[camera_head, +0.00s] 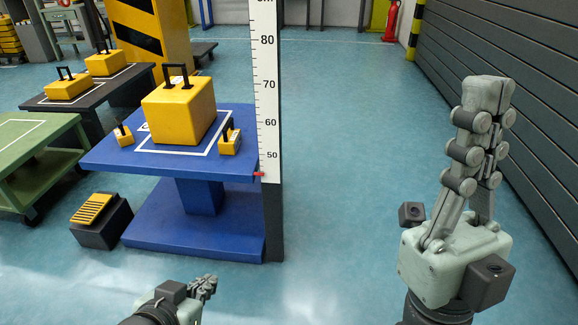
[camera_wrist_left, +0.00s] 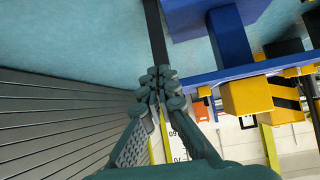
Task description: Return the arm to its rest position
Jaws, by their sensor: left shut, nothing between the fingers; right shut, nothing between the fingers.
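My left gripper (camera_head: 206,285) is low at the bottom of the head view, in front of the blue stand, with its fingers shut and empty. In the left wrist view its fingertips (camera_wrist_left: 160,78) meet with nothing between them. My right gripper (camera_head: 490,92) stands upright at the right of the head view, fingers pointing up, shut and empty. Neither gripper touches anything in view. The rest of the left arm is mostly outside the head view.
A blue stand (camera_head: 112,158) bears a large yellow block (camera_head: 178,118) with a black handle and small yellow blocks. A vertical scale (camera_head: 265,90) with a red pointer (camera_head: 259,174) stands at its right. A black-and-yellow pedal (camera_head: 92,208) lies left. The floor between scale and slatted wall (camera_head: 510,90) is clear.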

